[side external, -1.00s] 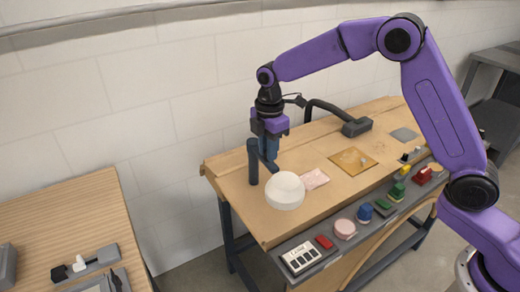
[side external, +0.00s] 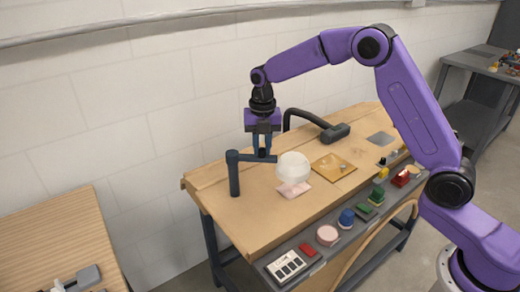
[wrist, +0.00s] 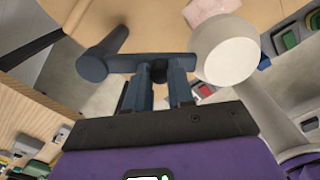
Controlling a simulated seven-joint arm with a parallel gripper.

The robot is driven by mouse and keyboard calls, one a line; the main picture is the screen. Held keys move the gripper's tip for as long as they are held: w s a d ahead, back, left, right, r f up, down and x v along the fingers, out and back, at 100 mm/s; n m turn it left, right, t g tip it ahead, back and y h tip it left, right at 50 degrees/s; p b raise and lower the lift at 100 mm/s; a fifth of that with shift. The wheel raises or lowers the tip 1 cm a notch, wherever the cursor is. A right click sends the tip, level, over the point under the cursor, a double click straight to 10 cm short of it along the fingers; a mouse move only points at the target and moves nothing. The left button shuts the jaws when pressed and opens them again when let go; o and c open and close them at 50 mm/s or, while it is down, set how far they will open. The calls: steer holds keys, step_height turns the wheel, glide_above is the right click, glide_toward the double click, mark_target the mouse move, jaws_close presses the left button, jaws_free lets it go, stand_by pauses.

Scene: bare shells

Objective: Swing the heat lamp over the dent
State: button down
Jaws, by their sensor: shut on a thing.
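The heat lamp has a pale round head (side external: 293,167) on a dark horizontal arm (side external: 246,157), which joins an upright dark post (side external: 234,175) at the bench's left end. My gripper (side external: 263,153) is shut on the lamp arm between post and head. In the wrist view the fingers (wrist: 160,75) close around a dark piece at the arm's middle, with the lamp head (wrist: 232,52) to the right and the post (wrist: 108,45) to the left. An amber square plate (side external: 333,167) lies right of the head, apart from it. I cannot make out a dent.
A pink cloth (side external: 293,189) lies just below the lamp head in the side view. A black curved hose with a block-like end (side external: 335,132) stands behind. A grey square (side external: 381,139) lies further right. Several coloured controls, including a blue knob (side external: 346,217), line the front edge.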

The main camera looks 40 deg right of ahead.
steer(key=shift+w+d+r+n, duration=0.1)
steer(key=shift+w+d+n, duration=0.2)
steer(key=shift+w+n, duration=0.25)
steer(key=shift+w+d+n, duration=0.3)
steer(key=shift+w+n, duration=0.05)
steer(key=shift+n, duration=0.4)
steer(key=shift+w, duration=0.1)
steer(key=c, duration=1)
jaws_free()
step_height(320, 180, up, 17)
steer(key=shift+d+r, duration=0.1)
steer(key=shift+r, duration=0.05)
